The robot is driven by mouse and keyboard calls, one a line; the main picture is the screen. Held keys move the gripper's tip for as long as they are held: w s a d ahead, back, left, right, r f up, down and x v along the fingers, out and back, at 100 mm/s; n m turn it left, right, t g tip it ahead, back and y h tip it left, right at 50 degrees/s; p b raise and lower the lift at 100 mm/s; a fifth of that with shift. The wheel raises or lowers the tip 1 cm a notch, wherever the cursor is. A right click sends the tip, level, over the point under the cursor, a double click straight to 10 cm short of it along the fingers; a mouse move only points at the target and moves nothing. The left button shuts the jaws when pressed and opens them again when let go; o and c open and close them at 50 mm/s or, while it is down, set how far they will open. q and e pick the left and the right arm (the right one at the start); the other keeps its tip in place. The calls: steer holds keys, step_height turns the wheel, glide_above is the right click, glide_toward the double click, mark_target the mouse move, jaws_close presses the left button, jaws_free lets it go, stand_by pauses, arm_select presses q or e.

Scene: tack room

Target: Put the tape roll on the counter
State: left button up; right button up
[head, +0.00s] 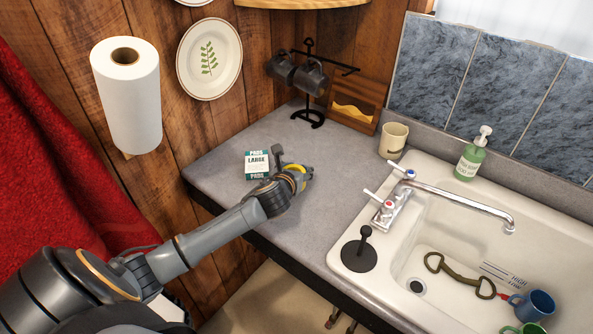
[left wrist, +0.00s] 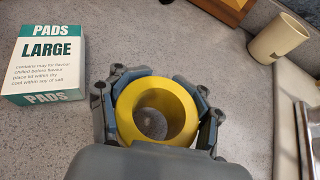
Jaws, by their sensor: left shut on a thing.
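The yellow tape roll (left wrist: 157,107) is between the fingers of my left gripper (left wrist: 160,100) in the left wrist view. The fingers are closed around its outer sides, and its hole faces the camera. In the head view the tape roll (head: 294,176) shows as a yellow patch partly hidden by my left gripper (head: 295,182). The gripper is over the grey counter (head: 222,178), right of the pads box. I cannot tell whether the roll touches the counter. My right gripper is not in view.
A white and teal pads box (head: 257,165) stands just left of the gripper. A mug rack (head: 312,80) and a beige cup (head: 393,140) stand behind. The sink (head: 450,205) is to the right, with a black plunger-like stopper (head: 359,255) on its rim.

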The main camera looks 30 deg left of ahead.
arm_select(q)
steer(key=shift+f, duration=0.75)
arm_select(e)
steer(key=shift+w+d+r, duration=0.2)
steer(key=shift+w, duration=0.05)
arm_select(q)
steer(key=o, duration=1.4)
steer(key=shift+f, duration=0.1)
steer(key=shift+o, duration=0.2)
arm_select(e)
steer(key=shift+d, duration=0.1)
arm_select(q)
steer(key=shift+s, duration=0.15)
steer(key=b+v, duration=0.1)
steer(key=v, duration=1.1)
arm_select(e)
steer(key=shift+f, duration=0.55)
